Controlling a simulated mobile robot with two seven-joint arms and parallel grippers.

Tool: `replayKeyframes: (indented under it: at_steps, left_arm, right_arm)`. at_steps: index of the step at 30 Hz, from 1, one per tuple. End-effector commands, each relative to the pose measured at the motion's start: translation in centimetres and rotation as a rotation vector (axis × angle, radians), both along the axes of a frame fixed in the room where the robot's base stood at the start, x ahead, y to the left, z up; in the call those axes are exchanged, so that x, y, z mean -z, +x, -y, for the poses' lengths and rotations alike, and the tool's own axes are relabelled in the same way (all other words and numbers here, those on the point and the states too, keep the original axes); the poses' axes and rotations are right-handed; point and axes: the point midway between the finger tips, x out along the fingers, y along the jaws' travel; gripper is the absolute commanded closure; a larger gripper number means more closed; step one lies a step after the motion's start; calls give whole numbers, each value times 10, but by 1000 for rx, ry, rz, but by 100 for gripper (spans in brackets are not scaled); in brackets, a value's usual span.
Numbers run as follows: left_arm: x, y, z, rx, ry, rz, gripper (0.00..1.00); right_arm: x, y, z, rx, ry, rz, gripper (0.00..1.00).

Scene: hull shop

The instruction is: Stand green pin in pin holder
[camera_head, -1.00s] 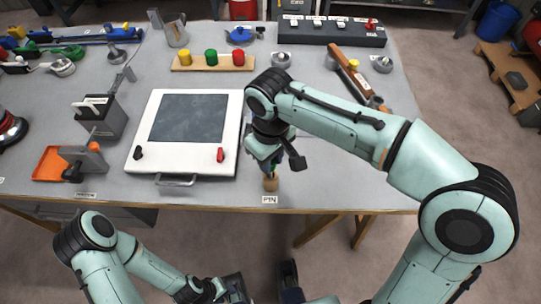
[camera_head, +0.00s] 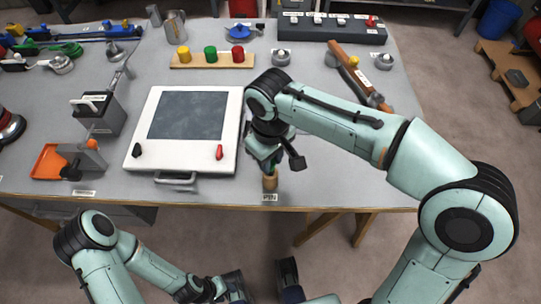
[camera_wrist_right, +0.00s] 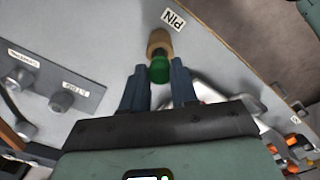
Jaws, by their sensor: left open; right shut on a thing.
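The green pin (camera_wrist_right: 160,69) is held between the two fingers of my right gripper (camera_wrist_right: 159,84), as the right wrist view shows. The pin's far end meets the round wooden pin holder (camera_wrist_right: 159,40). How deep it sits in the holder is hidden. In the head view the holder (camera_head: 270,183) stands at the table's front edge, directly below my right gripper (camera_head: 268,166), and only a sliver of green shows. My left gripper (camera_head: 262,284) is open and empty, in front of the table edge at the bottom of the head view.
A PIN label (camera_head: 269,198) lies in front of the holder. A white panel (camera_head: 130,158) with a dark screen lies to its left. A wooden rack (camera_head: 212,65) with yellow, green and red pieces stands behind. The table right of the holder is clear.

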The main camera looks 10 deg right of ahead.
Motion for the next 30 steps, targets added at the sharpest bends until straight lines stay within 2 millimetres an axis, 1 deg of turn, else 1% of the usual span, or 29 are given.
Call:
replayKeyframes:
  at_steps: [13,30]
  left_arm:
    - [7,-1,0,0,0,-2,57]
    - [7,-1,0,0,0,-2,57]
  right_arm:
    - [12,0,0,1,0,-1,100]
    - [13,0,0,0,0,-1,100]
